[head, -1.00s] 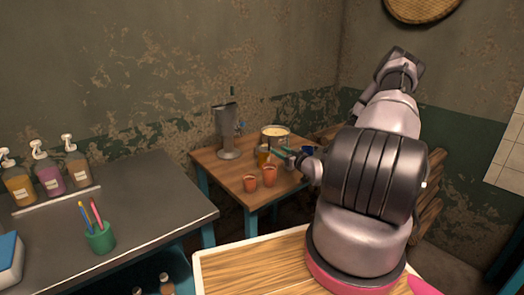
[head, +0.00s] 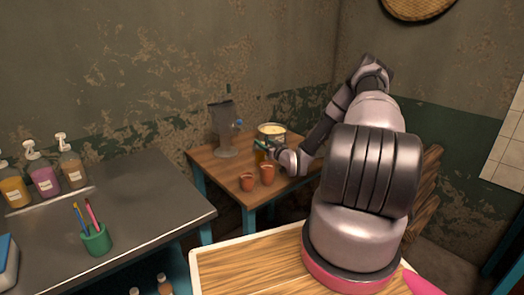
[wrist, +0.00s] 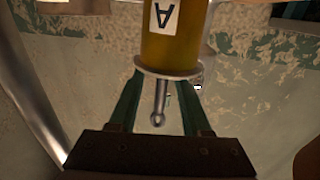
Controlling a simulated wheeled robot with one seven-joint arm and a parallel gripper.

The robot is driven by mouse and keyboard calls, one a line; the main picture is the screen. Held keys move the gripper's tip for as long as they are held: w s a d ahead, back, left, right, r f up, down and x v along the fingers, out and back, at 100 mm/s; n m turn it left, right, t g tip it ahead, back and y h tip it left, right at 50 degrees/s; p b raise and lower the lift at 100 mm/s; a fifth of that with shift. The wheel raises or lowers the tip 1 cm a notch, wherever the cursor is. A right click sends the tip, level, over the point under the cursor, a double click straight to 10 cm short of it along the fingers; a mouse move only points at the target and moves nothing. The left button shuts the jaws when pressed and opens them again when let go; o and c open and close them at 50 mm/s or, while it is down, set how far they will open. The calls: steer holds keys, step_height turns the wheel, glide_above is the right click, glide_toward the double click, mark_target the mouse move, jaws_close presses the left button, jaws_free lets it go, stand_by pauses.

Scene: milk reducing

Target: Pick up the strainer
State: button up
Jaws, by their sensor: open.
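My gripper (head: 262,146) is low over the small wooden table in the head view. In the wrist view its two green fingers (wrist: 158,105) are open. A metal stem with a ball end (wrist: 159,103) shows between them, with a gap on each side. The stem meets a pale metal disc at the end of an amber jar (wrist: 175,35), whose label A appears upside down. The amber jar also shows beside the gripper in the head view (head: 261,156). I cannot make out a strainer for certain; whether the stem belongs to one is unclear.
The wooden table (head: 207,160) also holds a pot with pale contents (head: 271,131), two orange cups (head: 247,182) and a tall grey metal vessel (head: 224,130). A grey counter (head: 140,205) with pump bottles (head: 42,174) stands at left. Shiny metal edges the wrist view's left.

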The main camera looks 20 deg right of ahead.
steer(key=shift+w+a, duration=0.1)
steer(key=shift+w, duration=0.25)
jaws_close()
